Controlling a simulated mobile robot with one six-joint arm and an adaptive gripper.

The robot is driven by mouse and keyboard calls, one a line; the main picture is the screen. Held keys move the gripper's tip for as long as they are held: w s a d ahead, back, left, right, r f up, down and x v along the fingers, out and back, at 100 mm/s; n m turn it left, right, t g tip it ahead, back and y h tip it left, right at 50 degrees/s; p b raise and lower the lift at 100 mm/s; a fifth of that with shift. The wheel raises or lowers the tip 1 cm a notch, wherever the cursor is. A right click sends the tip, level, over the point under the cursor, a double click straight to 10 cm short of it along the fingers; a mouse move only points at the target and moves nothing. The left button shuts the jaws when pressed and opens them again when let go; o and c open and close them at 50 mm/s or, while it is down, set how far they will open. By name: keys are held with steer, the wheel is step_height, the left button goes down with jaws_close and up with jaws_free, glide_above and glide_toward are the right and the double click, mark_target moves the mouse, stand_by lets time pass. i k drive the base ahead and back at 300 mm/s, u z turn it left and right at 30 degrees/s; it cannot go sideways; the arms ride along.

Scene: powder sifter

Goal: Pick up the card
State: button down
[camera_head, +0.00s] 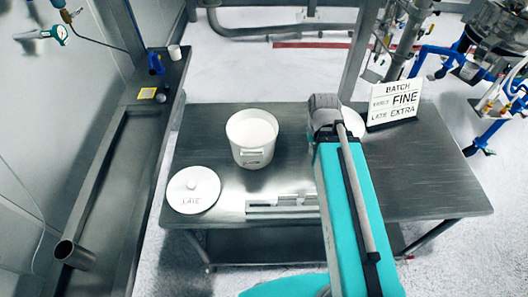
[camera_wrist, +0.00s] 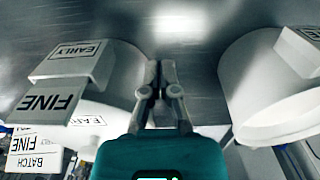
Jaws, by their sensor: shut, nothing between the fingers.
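A white sign card (camera_head: 394,103) reading BATCH, FINE and EXTRA stands at the table's back right; its BATCH FINE lettering shows upside down at the lower left in the wrist view (camera_wrist: 34,146). Nearer in that view is a white plate lettered FINE (camera_wrist: 48,101), beside a block lettered EARLY (camera_wrist: 75,60) on a white round vessel (camera_wrist: 112,82). I cannot tell whether that plate is loose. My gripper (camera_wrist: 160,72) is shut and empty, between this vessel and another white vessel (camera_wrist: 262,85). My arm hides the gripper in the head view.
An open white bucket (camera_head: 252,152) stands mid-table (camera_head: 430,185). A lid marked LATE (camera_head: 193,187) lies at front left, with a grey metal fixture (camera_head: 282,204) to its right. A yellow piece (camera_head: 147,93) lies on the left bench. Bare table lies at right.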

mark_target(310, 199)
steer(key=k, duration=1)
